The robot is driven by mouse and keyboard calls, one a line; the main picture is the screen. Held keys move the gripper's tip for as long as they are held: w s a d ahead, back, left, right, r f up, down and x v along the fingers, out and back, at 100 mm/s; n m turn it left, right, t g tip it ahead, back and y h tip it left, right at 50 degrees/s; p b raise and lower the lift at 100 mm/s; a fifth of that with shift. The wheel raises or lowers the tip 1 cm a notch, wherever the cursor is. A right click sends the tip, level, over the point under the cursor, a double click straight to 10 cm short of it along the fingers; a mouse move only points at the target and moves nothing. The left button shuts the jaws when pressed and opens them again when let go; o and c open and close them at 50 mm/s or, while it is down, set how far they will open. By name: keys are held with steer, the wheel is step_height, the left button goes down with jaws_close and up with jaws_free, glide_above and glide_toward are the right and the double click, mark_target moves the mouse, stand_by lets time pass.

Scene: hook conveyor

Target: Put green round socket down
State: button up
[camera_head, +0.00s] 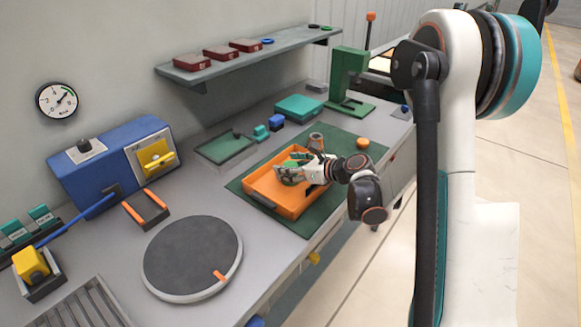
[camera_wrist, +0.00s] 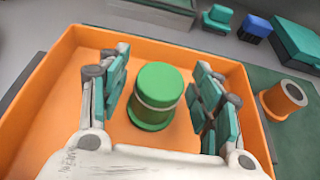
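The green round socket (camera_wrist: 158,92) stands upright inside the orange tray (camera_wrist: 52,104), seen in the wrist view. My gripper (camera_wrist: 160,95) is open, with its teal-padded fingers on the left and right of the socket. Gaps show between the socket and both fingers. In the head view my gripper (camera_head: 296,170) reaches into the orange tray (camera_head: 262,191) from the right. The socket there is mostly hidden by the fingers.
The tray lies on a green mat (camera_head: 304,222). Blue (camera_head: 276,120) and teal (camera_head: 261,131) blocks stand behind. A round grey turntable (camera_head: 192,255) is at the front left.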

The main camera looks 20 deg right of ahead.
steer(key=shift+r, duration=0.15)
steer(key=shift+s+d+r+p, duration=0.15)
steer(key=shift+s+d+p, duration=0.05)
steer(key=shift+p, duration=0.1)
steer(key=p+v, duration=0.2)
steer(key=v, duration=0.9)
steer(key=shift+s+d+r+p, duration=0.1)
steer(key=shift+s+p, duration=0.1)
steer(key=shift+p, duration=0.1)
